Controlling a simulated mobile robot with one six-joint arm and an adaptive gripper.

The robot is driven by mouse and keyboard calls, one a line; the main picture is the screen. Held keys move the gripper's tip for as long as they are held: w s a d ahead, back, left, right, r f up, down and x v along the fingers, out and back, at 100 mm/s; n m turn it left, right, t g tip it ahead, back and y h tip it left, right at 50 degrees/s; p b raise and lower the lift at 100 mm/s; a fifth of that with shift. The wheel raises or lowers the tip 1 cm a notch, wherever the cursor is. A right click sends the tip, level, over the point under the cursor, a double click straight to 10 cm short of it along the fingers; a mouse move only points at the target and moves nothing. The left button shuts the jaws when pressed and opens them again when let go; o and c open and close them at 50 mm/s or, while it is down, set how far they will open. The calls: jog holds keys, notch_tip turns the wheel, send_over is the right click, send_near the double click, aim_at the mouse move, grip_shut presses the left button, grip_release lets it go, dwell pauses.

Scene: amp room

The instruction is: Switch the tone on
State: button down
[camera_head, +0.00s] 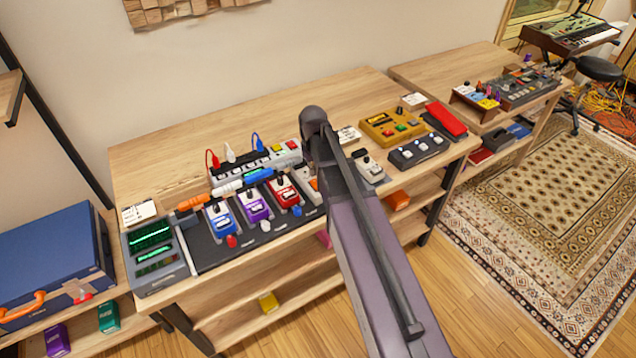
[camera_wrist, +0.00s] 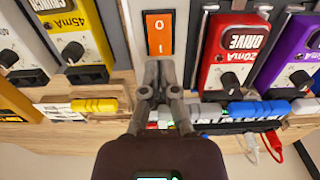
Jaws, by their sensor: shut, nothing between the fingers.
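An orange rocker switch (camera_wrist: 158,34) marked O and I sits on a pale grey unit in the wrist view. No label reading "tone" is legible. Part of the orange switch (camera_head: 314,184) also shows in the head view, beside my arm. My gripper (camera_wrist: 158,66) is shut and empty, its fingertips together at the marked-I end of the rocker in the picture. I cannot tell whether they touch it. In the head view my arm hides the gripper.
A red DRIVE pedal (camera_wrist: 229,52) and a purple pedal (camera_wrist: 291,52) stand right of the switch; a yellow pedal (camera_wrist: 74,38) stands left. Cable plugs (camera_wrist: 95,105) crowd nearby. In the head view, a green-screened scope (camera_head: 152,236) stands at left, and the bench (camera_head: 165,150) is clear behind.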

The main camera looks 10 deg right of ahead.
aim_at(314, 182)
jog(key=shift+f+b, duration=1.4)
dwell(1.8)
jog(key=shift+r, duration=0.15)
jog(key=shift+r+p, duration=3.4)
jog(key=shift+p, duration=0.15)
jog(key=shift+s, duration=0.35)
jog(key=s+m, duration=0.3)
jog(key=s, duration=1.2)
jog(key=shift+s+d+m, duration=0.3)
jog(key=shift+d, duration=0.05)
